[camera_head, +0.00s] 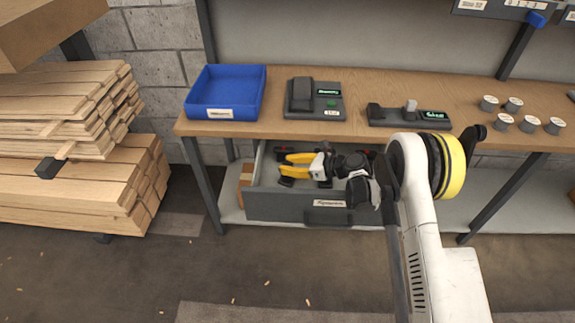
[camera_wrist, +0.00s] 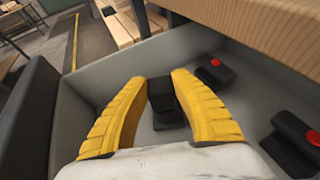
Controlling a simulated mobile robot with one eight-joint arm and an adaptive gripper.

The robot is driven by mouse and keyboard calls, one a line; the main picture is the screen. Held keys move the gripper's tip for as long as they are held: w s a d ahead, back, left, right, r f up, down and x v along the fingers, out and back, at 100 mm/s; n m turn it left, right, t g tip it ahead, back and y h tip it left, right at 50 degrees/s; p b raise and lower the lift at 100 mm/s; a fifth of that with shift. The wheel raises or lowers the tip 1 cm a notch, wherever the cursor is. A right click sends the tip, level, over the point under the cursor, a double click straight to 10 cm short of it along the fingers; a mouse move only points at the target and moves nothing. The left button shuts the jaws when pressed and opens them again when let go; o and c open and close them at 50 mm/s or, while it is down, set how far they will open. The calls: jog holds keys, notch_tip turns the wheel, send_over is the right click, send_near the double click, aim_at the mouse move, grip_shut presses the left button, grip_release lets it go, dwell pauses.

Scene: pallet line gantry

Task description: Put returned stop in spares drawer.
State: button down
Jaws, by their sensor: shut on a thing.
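The grey spares drawer (camera_head: 270,207) is pulled out under the bench; its pale inner floor and walls fill much of the wrist view (camera_wrist: 88,62). My gripper (camera_head: 284,166) reaches in from the right, over the drawer's left part. Its yellow fingers (camera_wrist: 160,82) are shut on a black stop (camera_wrist: 163,103), which lies between them, inside the drawer's outline. I cannot tell whether the stop touches the drawer floor. In the head view the gripper mostly hides it. Two other black stops with red knobs, one farther back (camera_wrist: 213,72) and one nearer (camera_wrist: 292,145), lie in the drawer.
A blue bin (camera_head: 225,113), a charger-like black unit (camera_head: 316,117), a second black fixture (camera_head: 385,117) and several small grey cylinders (camera_head: 503,123) stand on the wooden bench (camera_head: 270,131). Its front edge overhangs the drawer. Stacked timber (camera_head: 75,185) stands left. The floor in front is open.

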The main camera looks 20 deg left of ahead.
jog(key=c, duration=1.1)
grip_release()
jog(key=shift+c, duration=0.2)
jog(key=shift+d+r, duration=0.3)
jog(key=p+v, duration=0.4)
jog(key=v, duration=0.7)
jog(key=shift+d+p, duration=0.15)
jog(key=shift+p, duration=0.2)
